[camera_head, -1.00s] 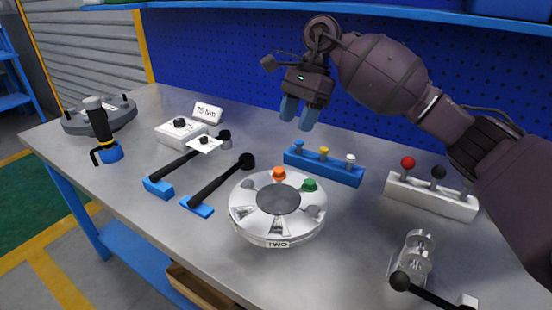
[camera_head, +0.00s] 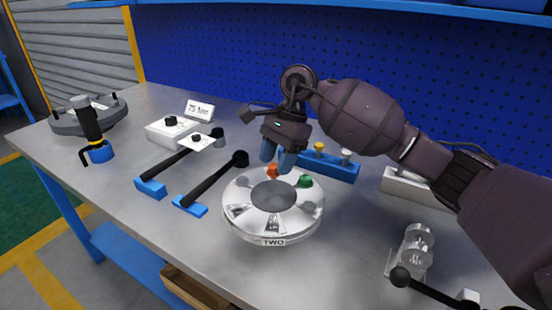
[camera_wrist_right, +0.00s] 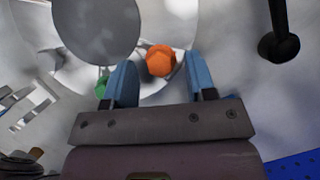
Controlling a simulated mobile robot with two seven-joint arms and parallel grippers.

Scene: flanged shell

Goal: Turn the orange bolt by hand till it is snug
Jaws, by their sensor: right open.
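The orange bolt (camera_head: 273,171) stands on the rim of the silver round shell (camera_head: 247,226), whose front is marked "TWO". A green bolt (camera_head: 305,181) stands to its right on the same rim. My right gripper (camera_head: 278,160) is open just above and behind the orange bolt. In the right wrist view, the orange hexagonal head (camera_wrist_right: 161,60) shows between the blue fingertips (camera_wrist_right: 160,72), near their ends, with a gap to each. The green bolt (camera_wrist_right: 102,86) is beside the left finger there. My left gripper is not in view.
Two black-handled tools (camera_head: 214,180) with blue ends lie left of the shell. A blue rack (camera_head: 340,170) with bolts stands behind, partly hidden by my gripper. A metal clamp with a black knob (camera_head: 400,276) is at the front right. A white block (camera_head: 397,187) is at right.

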